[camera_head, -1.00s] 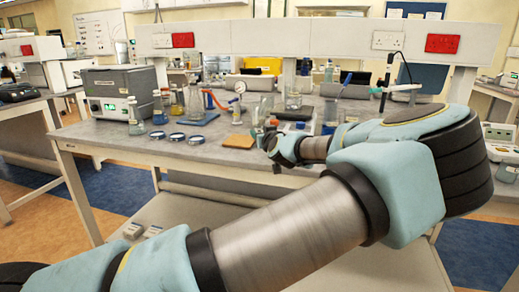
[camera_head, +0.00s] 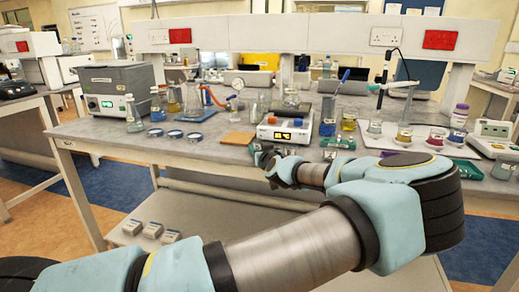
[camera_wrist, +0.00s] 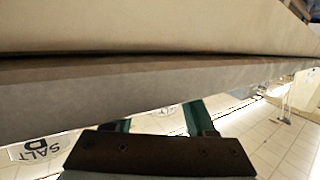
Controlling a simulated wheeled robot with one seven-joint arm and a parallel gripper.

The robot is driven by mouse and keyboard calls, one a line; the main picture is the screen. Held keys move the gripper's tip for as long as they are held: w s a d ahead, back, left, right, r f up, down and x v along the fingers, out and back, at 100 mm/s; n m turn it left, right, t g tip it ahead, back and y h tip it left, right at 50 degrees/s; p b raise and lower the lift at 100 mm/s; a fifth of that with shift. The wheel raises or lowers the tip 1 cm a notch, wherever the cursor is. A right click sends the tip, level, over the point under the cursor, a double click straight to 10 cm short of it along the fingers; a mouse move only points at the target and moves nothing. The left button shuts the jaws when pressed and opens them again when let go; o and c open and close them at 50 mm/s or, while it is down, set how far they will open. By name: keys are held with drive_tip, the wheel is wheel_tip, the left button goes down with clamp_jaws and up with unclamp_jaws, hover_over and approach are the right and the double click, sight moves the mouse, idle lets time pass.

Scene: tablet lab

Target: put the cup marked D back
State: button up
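My gripper (camera_head: 264,152) is at the front edge of the bench in the head view, small and dark. In the wrist view my gripper (camera_wrist: 163,118) shows two green fingers spread apart, with nothing seen between them. A white label (camera_wrist: 38,150) reading "SALT D" upside down lies at the left edge of the wrist view; what it is fixed to is unclear. Small cups with coloured contents stand at the right of the bench: a greenish one (camera_head: 375,129), a yellowish one (camera_head: 404,135) and a reddish one (camera_head: 437,138). Their letters are too small to read.
The bench edge (camera_wrist: 150,90) crosses the wrist view close above the fingers. A scale (camera_head: 285,132), a wooden board (camera_head: 238,139) and blue-rimmed dishes (camera_head: 194,137) stand near the front. Small boxes (camera_head: 152,230) sit on the lower shelf (camera_head: 215,215).

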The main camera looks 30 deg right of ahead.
drive_tip(key=o, duration=0.4)
drive_tip(key=shift+r, duration=0.15)
drive_tip(key=shift+r+p, duration=0.2)
drive_tip(key=shift+p, duration=0.15)
drive_tip(key=shift+b+v, duration=1.6)
drive_tip(key=shift+v, duration=4.4)
drive_tip(key=shift+f, duration=0.2)
